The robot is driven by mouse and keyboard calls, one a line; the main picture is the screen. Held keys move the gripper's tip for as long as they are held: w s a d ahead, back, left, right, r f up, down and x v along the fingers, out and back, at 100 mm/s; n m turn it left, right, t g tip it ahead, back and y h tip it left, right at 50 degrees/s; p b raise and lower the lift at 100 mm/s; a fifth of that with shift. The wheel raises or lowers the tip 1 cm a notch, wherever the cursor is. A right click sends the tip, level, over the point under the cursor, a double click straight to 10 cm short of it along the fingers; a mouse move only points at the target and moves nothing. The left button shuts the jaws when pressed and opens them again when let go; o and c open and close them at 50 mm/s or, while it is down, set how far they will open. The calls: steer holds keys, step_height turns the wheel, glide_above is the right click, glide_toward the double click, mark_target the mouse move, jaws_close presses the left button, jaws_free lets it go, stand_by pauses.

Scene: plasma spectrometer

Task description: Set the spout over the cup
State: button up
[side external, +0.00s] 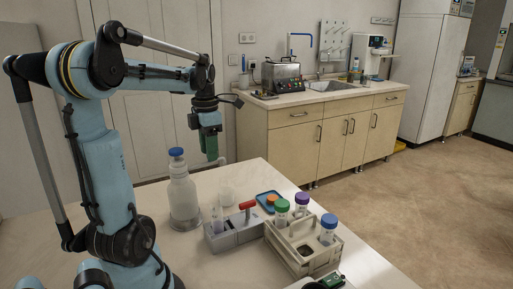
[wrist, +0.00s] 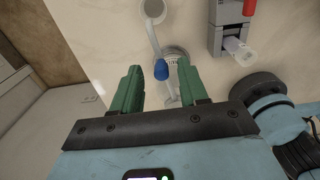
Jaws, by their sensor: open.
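A clear bottle (side external: 183,200) with a blue cap stands upright on the pale table in the side view. In the wrist view its blue cap (wrist: 161,69) shows between my fingers, with a thin white spout (wrist: 153,42) running up from it toward the cup. A small translucent cup (side external: 228,190) stands right of the bottle; it also shows at the top edge of the wrist view (wrist: 154,9). The spout's tip appears near the cup's rim, but I cannot tell whether it is over the opening. My gripper (side external: 211,157) is open, pointing down, its green fingers (wrist: 158,82) apart and empty.
A grey block (side external: 232,233) with a red handle stands in front of the cup. A blue tray (side external: 268,196) with an orange piece and a grey rack (side external: 304,246) of capped tubes sit to the right. The table's back edge is near the bottle.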

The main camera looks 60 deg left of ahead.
step_height(320, 180, up, 12)
steer(key=shift+f, duration=0.15)
stand_by(0.4)
steer(key=w+d+f+n+t, duration=0.1)
steer(key=d+f+n+t, duration=0.1)
steer(key=d+f+n, duration=0.3)
steer(key=w+d+f+n+t, duration=0.2)
steer(key=d+f+n, duration=0.3)
steer(key=d+n, duration=0.7)
steer(key=w+d+f+n+t, duration=0.2)
steer(key=d+f+n, duration=0.3)
steer(key=n, duration=1.3)
steer(key=d+t, duration=0.1)
steer(key=d, duration=0.3)
steer(key=shift+w+d+n, duration=0.2)
steer(key=shift+d+n, duration=0.15)
steer(key=shift+n, duration=0.05)
